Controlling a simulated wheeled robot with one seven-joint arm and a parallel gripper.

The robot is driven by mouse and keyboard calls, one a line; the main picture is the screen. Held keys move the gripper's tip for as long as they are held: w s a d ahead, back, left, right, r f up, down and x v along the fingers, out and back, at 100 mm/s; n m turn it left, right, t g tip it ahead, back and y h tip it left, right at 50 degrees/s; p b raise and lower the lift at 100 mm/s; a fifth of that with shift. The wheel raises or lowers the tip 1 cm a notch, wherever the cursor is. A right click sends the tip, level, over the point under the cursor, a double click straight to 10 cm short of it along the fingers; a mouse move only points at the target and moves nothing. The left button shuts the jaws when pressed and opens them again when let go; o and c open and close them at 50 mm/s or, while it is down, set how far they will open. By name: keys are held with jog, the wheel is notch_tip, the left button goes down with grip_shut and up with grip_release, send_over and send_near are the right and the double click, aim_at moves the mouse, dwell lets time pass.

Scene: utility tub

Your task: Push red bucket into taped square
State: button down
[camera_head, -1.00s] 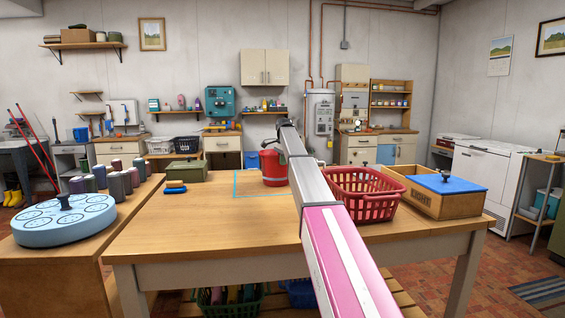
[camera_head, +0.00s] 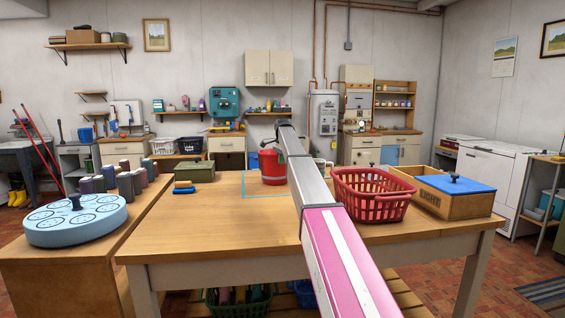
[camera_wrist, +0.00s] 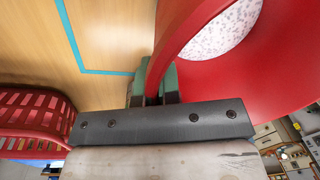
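The red bucket (camera_head: 272,168) stands upright on the wooden table, over the right part of the blue taped square (camera_head: 243,186). The square's left and near edges show. Its right edge is hidden by the bucket and my arm, so I cannot tell whether the bucket crosses it. A tape corner (camera_wrist: 82,69) also shows in the wrist view. There my gripper (camera_wrist: 154,82) has its green fingers on either side of the bucket's wall (camera_wrist: 205,25), close against it near the rim. Pale speckled contents or a lining show inside the bucket.
A red basket (camera_head: 371,193) stands right of my arm, with a wooden crate with a blue lid (camera_head: 456,186) beyond it. A green box (camera_head: 194,172) and a blue brush (camera_head: 183,188) lie left of the square. The table's front left is clear.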

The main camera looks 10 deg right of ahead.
jog(key=shift+w+a, duration=0.4)
jog(key=shift+a, duration=0.05)
jog(key=c, duration=1.2)
grip_release()
jog(key=shift+c, duration=0.2)
jog(key=shift+r, duration=0.1)
jog(key=r, duration=0.7)
jog(key=s+r, duration=0.1)
jog(key=r, duration=0.2)
jog(key=shift+d+r, duration=0.15)
jog(key=shift+r, duration=0.15)
